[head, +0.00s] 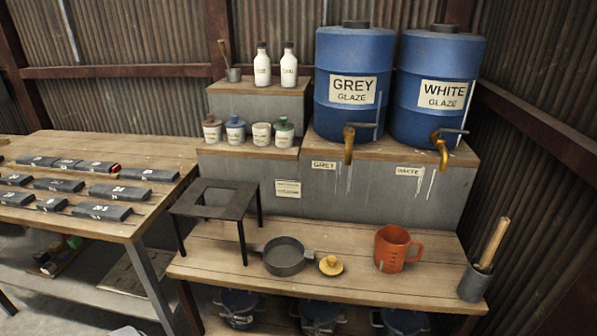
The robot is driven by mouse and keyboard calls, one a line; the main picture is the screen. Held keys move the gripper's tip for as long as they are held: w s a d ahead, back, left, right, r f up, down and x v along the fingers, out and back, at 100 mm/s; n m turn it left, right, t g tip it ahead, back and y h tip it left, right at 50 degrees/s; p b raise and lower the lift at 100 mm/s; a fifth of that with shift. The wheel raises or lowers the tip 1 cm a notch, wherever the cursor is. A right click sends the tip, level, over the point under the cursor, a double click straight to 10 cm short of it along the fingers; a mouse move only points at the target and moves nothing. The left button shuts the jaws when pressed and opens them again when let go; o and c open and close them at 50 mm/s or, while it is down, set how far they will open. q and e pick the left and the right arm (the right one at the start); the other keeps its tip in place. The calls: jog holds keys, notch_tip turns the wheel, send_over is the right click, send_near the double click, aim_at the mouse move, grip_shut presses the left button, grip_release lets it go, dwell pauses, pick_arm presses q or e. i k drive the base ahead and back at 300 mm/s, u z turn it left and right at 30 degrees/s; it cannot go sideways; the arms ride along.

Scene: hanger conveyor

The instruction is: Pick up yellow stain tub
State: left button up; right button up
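Several small stain tubs stand upright in a row on the lower grey step at the back. From left they are a tub with a reddish-brown lid (212,130), a tub with a blue lid (235,130), a tub with a pale, perhaps yellowish lid (261,134) and a tub with a green lid (284,133). The pale-lidded one looks most like the yellow stain tub, but its label is too small to read. Neither of my grippers is in view.
A black stand (217,198), a dark pan (284,257), a yellow knobbed piece (330,265), an orange jug (394,250) and a grey pot (474,284) with sticks are on the front bench. Blue glaze barrels (352,60) with taps (348,145) stand right of the tubs.

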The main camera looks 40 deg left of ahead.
aim_at(262, 132)
jog(key=u, duration=1.15)
jog(key=k, duration=1)
jog(key=u, duration=0.5)
jog(key=i, duration=1.65)
jog(key=z, duration=0.95)
